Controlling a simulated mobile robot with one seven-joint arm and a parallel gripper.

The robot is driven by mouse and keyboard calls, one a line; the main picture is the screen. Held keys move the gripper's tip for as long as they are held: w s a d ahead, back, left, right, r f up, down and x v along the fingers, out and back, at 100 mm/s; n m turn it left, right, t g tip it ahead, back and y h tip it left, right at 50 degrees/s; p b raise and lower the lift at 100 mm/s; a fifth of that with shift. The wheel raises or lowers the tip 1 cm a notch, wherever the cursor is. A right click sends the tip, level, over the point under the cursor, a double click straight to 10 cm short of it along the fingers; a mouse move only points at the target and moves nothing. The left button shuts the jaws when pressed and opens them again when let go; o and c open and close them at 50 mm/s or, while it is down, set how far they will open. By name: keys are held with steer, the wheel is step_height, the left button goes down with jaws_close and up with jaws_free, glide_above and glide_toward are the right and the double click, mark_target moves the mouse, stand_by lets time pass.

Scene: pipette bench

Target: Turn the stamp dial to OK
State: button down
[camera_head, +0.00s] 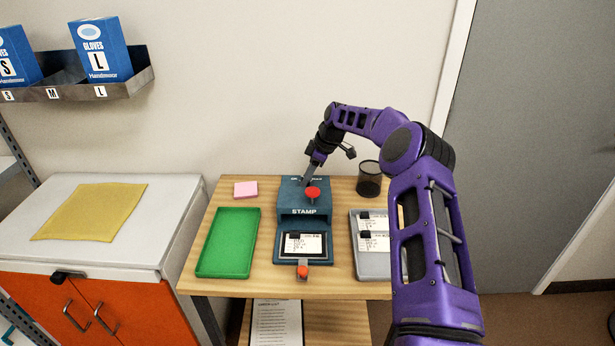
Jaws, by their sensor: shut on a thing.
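The blue-grey stamp machine (299,211), marked STAMP, stands in the middle of the wooden table. A red round knob (313,193) sits on its top front. A white printed card (303,244) lies in the black-edged bay at its front. My gripper (306,181) points down at the rear top of the machine, just behind and left of the red knob. It is shut on a small part there, apparently the stamp dial. The fingers hide most of the dial, and its setting cannot be read. Lettering behind it is too small to read fully.
A green tray (228,243) lies left of the machine, with pink notes (245,189) behind it. A grey tray (374,264) with printed cards is on the right, partly behind my arm. A black mesh cup (369,179) stands behind it. An orange-red tab (302,271) projects at the machine's front.

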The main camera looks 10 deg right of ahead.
steer(key=c, duration=0.6)
jaws_free()
